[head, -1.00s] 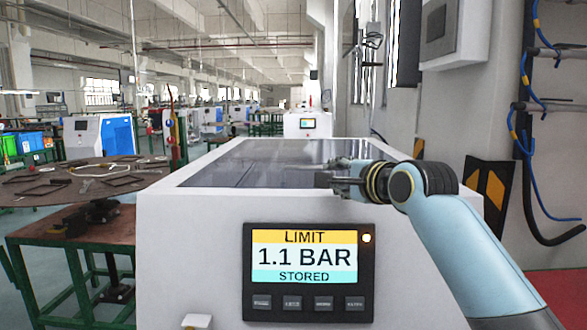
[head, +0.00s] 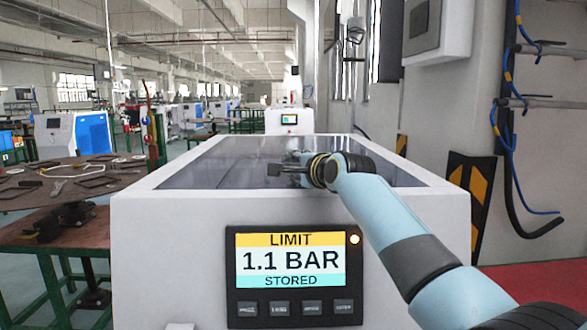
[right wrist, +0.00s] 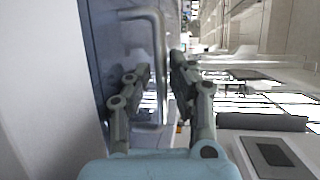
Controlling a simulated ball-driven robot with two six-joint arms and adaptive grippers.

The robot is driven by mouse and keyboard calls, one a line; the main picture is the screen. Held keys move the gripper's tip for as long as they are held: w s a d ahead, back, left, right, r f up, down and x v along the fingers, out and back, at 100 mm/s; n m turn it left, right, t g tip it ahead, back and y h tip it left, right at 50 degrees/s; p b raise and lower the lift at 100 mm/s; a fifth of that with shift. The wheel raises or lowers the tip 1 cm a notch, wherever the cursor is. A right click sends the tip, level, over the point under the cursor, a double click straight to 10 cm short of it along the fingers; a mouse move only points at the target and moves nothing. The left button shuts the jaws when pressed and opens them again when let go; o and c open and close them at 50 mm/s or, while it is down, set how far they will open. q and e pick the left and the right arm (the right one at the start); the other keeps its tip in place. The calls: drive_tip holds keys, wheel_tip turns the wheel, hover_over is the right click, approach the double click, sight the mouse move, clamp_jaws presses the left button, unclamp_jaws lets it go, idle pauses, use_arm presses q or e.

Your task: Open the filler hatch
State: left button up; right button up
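The hatch shows as a dark, glossy panel (head: 215,170) set in the top of the white machine (head: 170,222). It lies flat in its frame and looks closed. My right gripper (head: 276,169) is low over the panel, near its middle. In the right wrist view a grey bar-shaped handle (right wrist: 160,40) stands on the dark panel (right wrist: 100,50). The two fingers of my right gripper (right wrist: 160,75) are apart, one on each side of the handle's long bar. I cannot tell whether they touch it. My left gripper is not in view.
A display (head: 293,275) on the machine's front reads LIMIT 1.1 BAR STORED, with a lit lamp and several buttons below. A round table (head: 60,185) with tools stands at left. A wall with a grey box (head: 432,30) and blue hoses is at right.

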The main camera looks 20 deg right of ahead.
drive_tip(key=shift+w, duration=0.3)
drive_tip(key=shift+f, duration=0.1)
clamp_jaws()
